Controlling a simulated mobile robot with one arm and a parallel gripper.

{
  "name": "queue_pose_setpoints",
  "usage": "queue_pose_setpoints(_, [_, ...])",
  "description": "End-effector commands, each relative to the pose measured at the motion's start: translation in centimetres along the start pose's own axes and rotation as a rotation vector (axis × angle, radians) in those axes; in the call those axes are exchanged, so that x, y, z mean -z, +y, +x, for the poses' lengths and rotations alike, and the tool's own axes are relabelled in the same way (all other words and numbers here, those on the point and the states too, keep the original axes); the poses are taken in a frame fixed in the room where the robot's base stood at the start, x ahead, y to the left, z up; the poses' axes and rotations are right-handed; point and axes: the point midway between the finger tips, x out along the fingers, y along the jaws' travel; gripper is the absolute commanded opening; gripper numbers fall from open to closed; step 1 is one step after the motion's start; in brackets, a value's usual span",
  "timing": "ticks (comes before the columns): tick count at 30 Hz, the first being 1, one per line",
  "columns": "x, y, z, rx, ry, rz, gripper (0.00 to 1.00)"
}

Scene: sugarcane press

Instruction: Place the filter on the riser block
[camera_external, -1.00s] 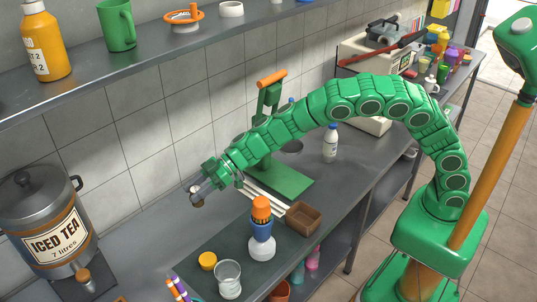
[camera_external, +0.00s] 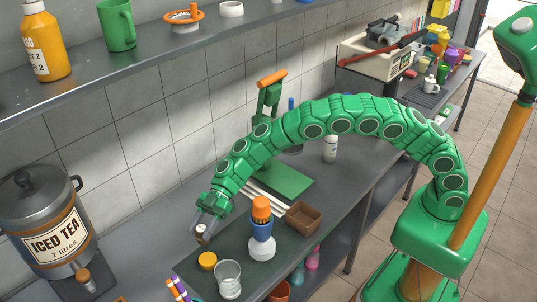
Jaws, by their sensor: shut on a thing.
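My gripper (camera_external: 203,236) is low over the left part of the counter, fingers pointing down. It is shut on a small pale and brownish thing (camera_external: 201,231), which I take to be the filter; the fingers hide much of it, so its shape is unclear. It is held above the counter, behind and to the left of the orange, blue and white stack (camera_external: 261,227). I cannot make out for certain which thing is the riser block. A low yellow disc (camera_external: 207,261) sits on the dark mat just below and in front of my gripper.
A clear glass (camera_external: 228,278) stands in front of the yellow disc. A brown open box (camera_external: 303,215) is right of the stack. White sticks (camera_external: 267,198) and a green press (camera_external: 285,180) are behind. The iced tea dispenser (camera_external: 47,225) stands left.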

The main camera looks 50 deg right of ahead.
Motion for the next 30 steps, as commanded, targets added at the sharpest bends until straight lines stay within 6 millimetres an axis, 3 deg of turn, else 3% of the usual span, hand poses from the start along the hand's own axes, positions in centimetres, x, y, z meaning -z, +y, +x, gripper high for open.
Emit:
queue_pose_setpoints(6, [-3.1,-0.1,1.4,0.0,0.0,0.002,0.12])
queue_pose_setpoints(16, [-5.3,0.0,2.2,-0.001,0.0,0.001,0.12])
queue_pose_setpoints(22, [-7.7,-0.1,3.3,0.0,-0.001,0.002,0.12])
queue_pose_setpoints(30, [-8.3,0.0,3.4,-0.003,-0.001,-0.001,0.12])
